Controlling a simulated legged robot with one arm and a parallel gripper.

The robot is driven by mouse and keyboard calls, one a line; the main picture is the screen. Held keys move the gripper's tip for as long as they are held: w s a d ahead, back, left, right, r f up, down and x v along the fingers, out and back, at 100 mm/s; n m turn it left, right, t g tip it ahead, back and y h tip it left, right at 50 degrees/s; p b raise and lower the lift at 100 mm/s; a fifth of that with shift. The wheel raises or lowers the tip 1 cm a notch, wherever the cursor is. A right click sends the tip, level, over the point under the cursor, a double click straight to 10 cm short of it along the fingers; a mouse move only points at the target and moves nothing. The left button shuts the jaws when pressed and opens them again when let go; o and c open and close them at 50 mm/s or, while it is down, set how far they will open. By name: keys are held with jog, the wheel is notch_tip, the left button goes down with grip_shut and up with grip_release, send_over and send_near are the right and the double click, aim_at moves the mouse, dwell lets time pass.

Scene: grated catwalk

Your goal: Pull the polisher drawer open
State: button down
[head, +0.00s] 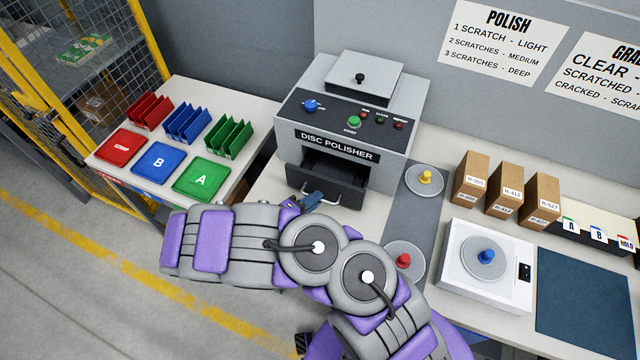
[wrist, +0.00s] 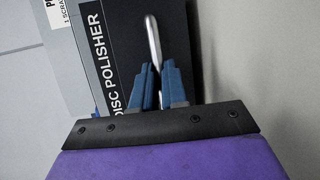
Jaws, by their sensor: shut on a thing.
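The grey disc polisher (head: 350,110) stands against the back wall. Its black drawer (head: 345,188) is low on the front, below a dark opening. I cannot tell surely how far out the drawer sits. The metal drawer handle (head: 319,193) runs across its front and is partly hidden by my gripper (head: 310,201). In the wrist view the handle (wrist: 153,38) runs down between the blue fingers of my gripper (wrist: 160,76), which are shut on it. The polisher's label also shows there, turned sideways.
Red, blue and green trays and racks (head: 186,123) are on the left table. To the right are a disc with a yellow knob (head: 425,178), one with a red knob (head: 404,260), boxes (head: 505,188) and a white device (head: 487,268). A yellow mesh fence (head: 85,80) stands left.

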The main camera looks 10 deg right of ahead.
jog(key=s+a, duration=0.1)
jog(key=s, duration=0.1)
jog(key=s+a+p, duration=0.1)
jog(key=s, duration=0.1)
jog(key=s+a, duration=0.2)
jog(key=shift+s+f, duration=0.2)
jog(key=c, duration=1.2)
grip_release()
jog(key=shift+r, duration=0.1)
jog(key=shift+o, duration=0.2)
jog(key=shift+w, duration=0.1)
jog(key=p+v, duration=0.2)
jog(key=v, duration=1.5)
jog(key=shift+a, duration=0.25)
